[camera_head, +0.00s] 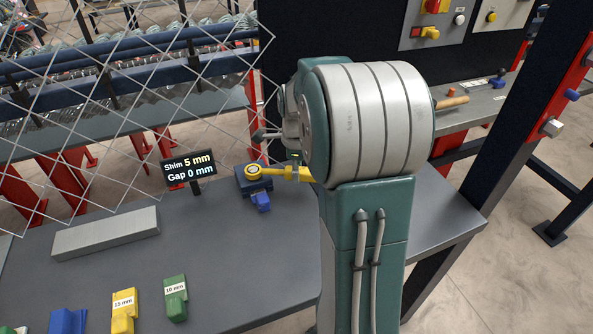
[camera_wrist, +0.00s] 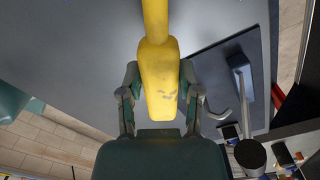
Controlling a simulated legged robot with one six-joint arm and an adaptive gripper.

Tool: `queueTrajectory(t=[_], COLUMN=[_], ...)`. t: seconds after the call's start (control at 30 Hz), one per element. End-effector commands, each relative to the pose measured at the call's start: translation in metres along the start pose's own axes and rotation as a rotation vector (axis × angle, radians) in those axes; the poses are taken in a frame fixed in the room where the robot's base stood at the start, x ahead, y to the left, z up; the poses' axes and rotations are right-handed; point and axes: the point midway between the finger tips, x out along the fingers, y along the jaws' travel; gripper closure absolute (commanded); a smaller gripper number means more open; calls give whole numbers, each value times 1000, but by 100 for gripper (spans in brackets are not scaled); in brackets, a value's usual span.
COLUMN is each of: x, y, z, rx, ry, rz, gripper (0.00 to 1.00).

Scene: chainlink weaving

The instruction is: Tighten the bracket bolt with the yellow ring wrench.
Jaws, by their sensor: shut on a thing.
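The yellow ring wrench (camera_head: 279,172) lies level over the dark blue bracket block (camera_head: 240,182). Its ring end surrounds the bracket bolt (camera_head: 254,171) on top of the block, as far as the small view tells. In the wrist view, the wrench's thick yellow handle (camera_wrist: 157,60) runs up out of frame, and its ring end is not seen there. My gripper (camera_wrist: 159,88) is shut on the handle, one finger on each side. In the head view my arm hides most of the gripper. A blue shim (camera_head: 261,201) sits at the front of the bracket.
A small display (camera_head: 189,170) reads "Shim 5 mm, Gap 0 mm". A grey bar (camera_head: 106,233) lies on the grey table (camera_head: 235,270). A green 10 mm shim (camera_head: 175,298) and a yellow 15 mm shim (camera_head: 123,311) stand at the front. Chainlink mesh (camera_head: 130,90) hangs behind.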

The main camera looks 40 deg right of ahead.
Motion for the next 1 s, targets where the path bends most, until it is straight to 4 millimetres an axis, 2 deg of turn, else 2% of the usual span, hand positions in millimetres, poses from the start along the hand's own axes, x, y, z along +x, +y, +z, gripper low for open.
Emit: queueTrajectory(t=[1.0], x=[-61], y=[0], z=[0], rx=[0], ry=[-1], rz=[-3], gripper=[100])
